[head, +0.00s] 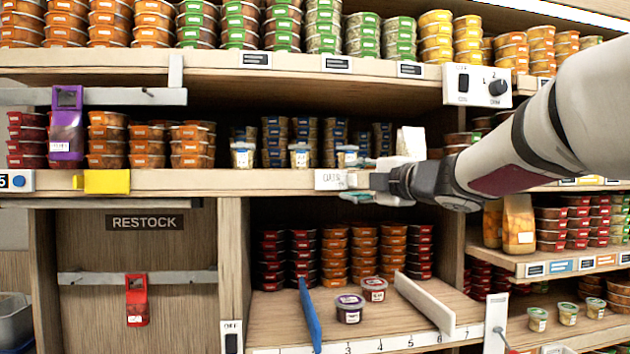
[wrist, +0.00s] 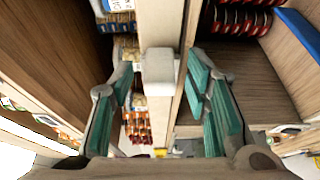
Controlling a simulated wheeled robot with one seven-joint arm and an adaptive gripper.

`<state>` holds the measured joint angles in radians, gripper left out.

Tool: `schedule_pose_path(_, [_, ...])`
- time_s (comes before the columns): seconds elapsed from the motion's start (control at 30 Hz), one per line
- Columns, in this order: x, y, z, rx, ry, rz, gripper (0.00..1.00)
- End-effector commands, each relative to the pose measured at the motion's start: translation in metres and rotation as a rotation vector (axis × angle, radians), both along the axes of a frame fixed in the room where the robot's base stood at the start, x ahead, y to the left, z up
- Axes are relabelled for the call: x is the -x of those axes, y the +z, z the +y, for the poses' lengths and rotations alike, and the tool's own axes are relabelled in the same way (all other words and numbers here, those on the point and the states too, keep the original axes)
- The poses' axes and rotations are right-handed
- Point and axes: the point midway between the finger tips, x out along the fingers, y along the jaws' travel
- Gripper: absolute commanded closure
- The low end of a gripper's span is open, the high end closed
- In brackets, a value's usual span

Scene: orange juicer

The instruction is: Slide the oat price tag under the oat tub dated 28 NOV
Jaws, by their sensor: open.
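A white price tag (head: 329,180) with dark lettering, too small to read for certain, sits on the middle shelf's front edge. In the wrist view a white tag-like piece (wrist: 157,72) lies along that edge between my fingers. My gripper (head: 357,180) is open, with teal pads, at the tag's right end; in the wrist view my gripper (wrist: 160,80) has one finger on each side of the edge. I cannot tell whether it touches. Three small tubs with white labels stand near the shelf front: left (head: 242,157), middle (head: 299,157) and right (head: 347,157). Their dates are unreadable.
Stacked tubs (head: 275,142) stand behind the three tubs. A yellow piece (head: 106,181) and a purple device (head: 67,135) are at the left. Below, a blue divider (head: 309,315) and a pale divider (head: 425,305) flank two tubs. The shelf front between the yellow piece and the tag is clear.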

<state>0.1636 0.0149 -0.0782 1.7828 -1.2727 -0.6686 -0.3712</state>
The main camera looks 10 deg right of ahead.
Motion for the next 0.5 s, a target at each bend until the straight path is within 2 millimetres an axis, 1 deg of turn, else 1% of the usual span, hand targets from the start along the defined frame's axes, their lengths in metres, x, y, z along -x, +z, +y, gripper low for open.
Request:
schedule_pose_path(0.13, [-0.0068, -0.0002, 0.0034, 0.0, 0.001, 0.0, 0.57])
schedule_pose_path(0.4, [-0.0076, -0.0001, 0.0037, 0.0, 0.0, 0.0, 0.57])
schedule_pose_path(0.47, [-0.0075, -0.0001, 0.0035, 0.0, 0.0, 0.0, 0.7])
schedule_pose_path(0.5, [-0.0074, -0.0001, 0.0035, 0.0, 0.0, 0.0, 0.79])
